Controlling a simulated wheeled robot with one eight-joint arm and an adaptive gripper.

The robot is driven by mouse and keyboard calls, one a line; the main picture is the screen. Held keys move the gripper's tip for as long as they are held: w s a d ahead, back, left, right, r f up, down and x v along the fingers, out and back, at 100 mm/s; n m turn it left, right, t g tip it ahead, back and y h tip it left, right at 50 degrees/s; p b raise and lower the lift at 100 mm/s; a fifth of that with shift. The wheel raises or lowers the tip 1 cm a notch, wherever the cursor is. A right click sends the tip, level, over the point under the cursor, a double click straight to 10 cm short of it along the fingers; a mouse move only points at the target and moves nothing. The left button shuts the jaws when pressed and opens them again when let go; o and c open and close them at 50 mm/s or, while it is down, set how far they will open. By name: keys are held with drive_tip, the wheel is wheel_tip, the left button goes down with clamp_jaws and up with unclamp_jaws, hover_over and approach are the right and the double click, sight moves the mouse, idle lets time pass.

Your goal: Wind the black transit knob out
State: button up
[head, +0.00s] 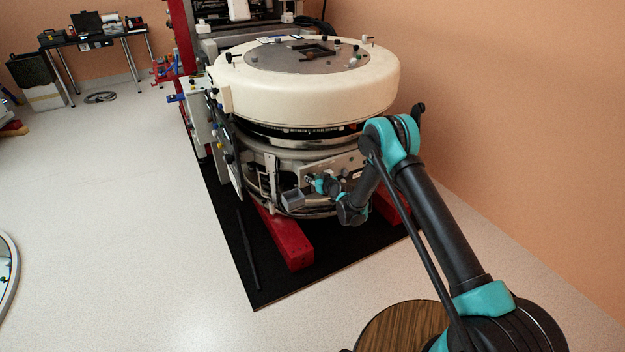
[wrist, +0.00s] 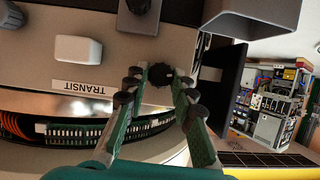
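The black transit knob (wrist: 160,75) sticks out from a beige panel in the wrist view. A white label reading TRANSIT (wrist: 83,87), upside down in this view, is on the panel to its left. My gripper (wrist: 160,78) has one finger on each side of the knob, and the knob fills the gap between the fingertips. In the head view my gripper (head: 318,185) reaches the lower front of the round cream machine (head: 310,95); the knob cannot be made out there.
A grey open box (head: 293,199) is fixed close by; it also shows in the wrist view (wrist: 255,12). A white block (wrist: 78,49) sits on the panel. Red beams (head: 287,240) lie under the machine on a black mat (head: 262,283).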

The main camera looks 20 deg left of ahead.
clamp_jaws()
drive_tip(key=shift+s+a+f+n+t+h, duration=0.15)
drive_tip(key=shift+n+t+h, duration=0.3)
drive_tip(key=shift+n+t, duration=1)
drive_tip(key=shift+s+f+n+t+h, duration=0.1)
drive_tip(key=shift+n+t+h, duration=0.45)
drive_tip(key=shift+n, duration=1.75)
drive_tip(key=shift+s+a+f+n+t+h, duration=0.15)
drive_tip(key=shift+n+t+h, duration=0.25)
drive_tip(key=shift+n+t, duration=1.1)
drive_tip(key=shift+n+g, duration=0.3)
drive_tip(key=shift+n, duration=0.15)
